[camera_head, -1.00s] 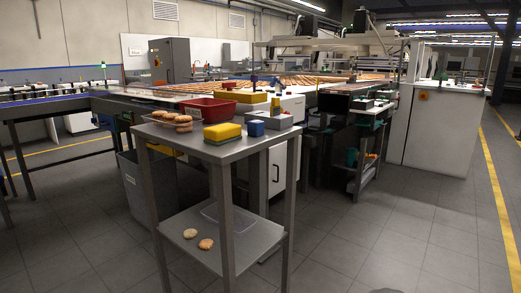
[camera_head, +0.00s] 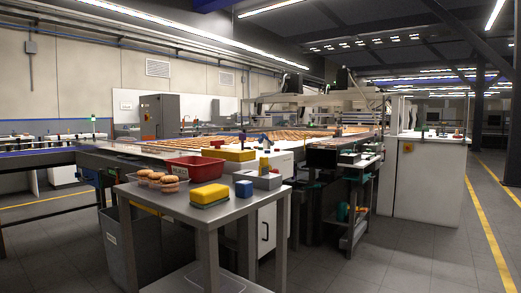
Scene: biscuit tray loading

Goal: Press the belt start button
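A small grey box (camera_head: 262,181) stands at the back right of the steel table, with a small red spot on its top that may be a button; it is too small to tell. An orange-yellow patch with a red centre (camera_head: 408,148) is on the white cabinet (camera_head: 430,182) at the right and looks like a push button. I cannot tell which one is the belt start button. The conveyor (camera_head: 180,150) with rows of biscuits (camera_head: 285,141) runs behind the table. My gripper is not in view.
The steel table (camera_head: 190,222) in front carries biscuits (camera_head: 159,180), a red tray (camera_head: 193,168), a yellow-green sponge (camera_head: 210,194), a blue block (camera_head: 243,188) and a yellow block (camera_head: 229,154). Open floor (camera_head: 400,255) lies to the right.

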